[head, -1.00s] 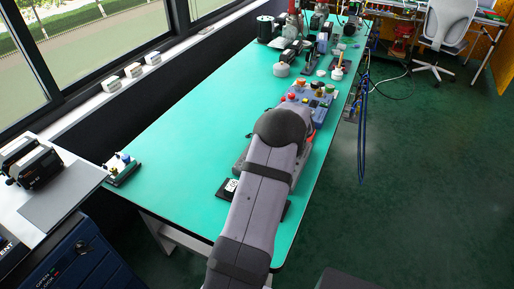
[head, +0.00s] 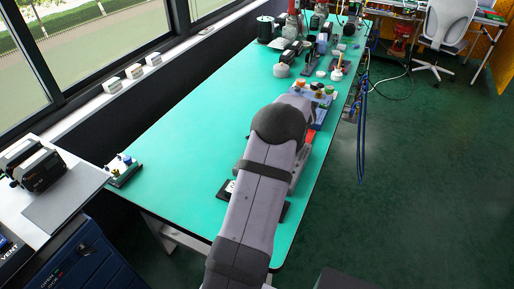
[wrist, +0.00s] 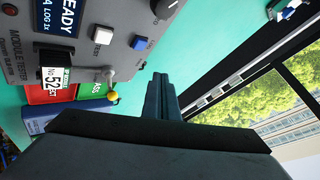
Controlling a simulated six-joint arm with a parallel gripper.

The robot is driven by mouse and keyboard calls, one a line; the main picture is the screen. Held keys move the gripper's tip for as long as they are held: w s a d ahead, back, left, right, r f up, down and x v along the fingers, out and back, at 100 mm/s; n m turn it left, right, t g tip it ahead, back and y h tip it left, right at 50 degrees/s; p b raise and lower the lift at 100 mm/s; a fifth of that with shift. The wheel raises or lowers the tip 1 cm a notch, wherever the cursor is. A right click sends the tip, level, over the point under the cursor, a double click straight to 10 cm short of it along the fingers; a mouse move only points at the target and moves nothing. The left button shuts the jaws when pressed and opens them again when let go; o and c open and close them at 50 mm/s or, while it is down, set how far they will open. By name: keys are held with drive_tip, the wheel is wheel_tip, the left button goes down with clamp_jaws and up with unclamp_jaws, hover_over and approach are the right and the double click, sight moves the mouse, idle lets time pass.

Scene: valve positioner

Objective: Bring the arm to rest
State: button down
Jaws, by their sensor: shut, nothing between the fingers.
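My gripper (wrist: 160,95) shows in the wrist view with its dark fingers together and nothing between them. It points past the right side of a grey panel marked MODULE TESTER (wrist: 90,55), apart from it as far as I can tell. In the head view my grey arm reaches over the green bench (head: 200,130) and hides the gripper. The panel carries a screen (wrist: 58,17), a white button (wrist: 102,35), a blue button (wrist: 139,43) and a small lever. A tag marked No 52 (wrist: 57,78) lies by a red area (wrist: 40,93) and a green area.
Coloured knobs on a blue unit (head: 327,101) stand just beyond my arm. Tools and instruments crowd the bench's far end. A small board with knobs (head: 123,169) sits at the left edge. The bench's left middle is clear. Blue cables (head: 361,150) hang at its right edge.

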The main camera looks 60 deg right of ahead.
drive_tip(key=shift+r, duration=0.25)
idle(0.6)
drive_tip(key=shift+w+a, duration=0.25)
drive_tip(key=shift+w, duration=0.05)
drive_tip(key=w+a+n+g+y, duration=0.1)
drive_tip(key=w+a+n+y, duration=0.25)
drive_tip(key=w+a, duration=1.05)
drive_tip(key=w+a+r+n+g+y, duration=0.1)
drive_tip(key=a+n+g+y, duration=0.15)
drive_tip(key=a, duration=1.55)
drive_tip(key=s+a+n+g+p, duration=0.1)
drive_tip(key=s+a+n+g, duration=0.25)
drive_tip(key=a, duration=1.15)
drive_tip(key=s+a+n+g+h, duration=0.1)
drive_tip(key=s+a+n, duration=0.3)
drive_tip(key=s+a, duration=0.5)
drive_tip(key=shift+s+a+f+h+p, duration=0.15)
drive_tip(key=shift+s+a+h+p, duration=0.15)
drive_tip(key=shift+s+h, duration=0.4)
drive_tip(key=shift+f, duration=0.1)
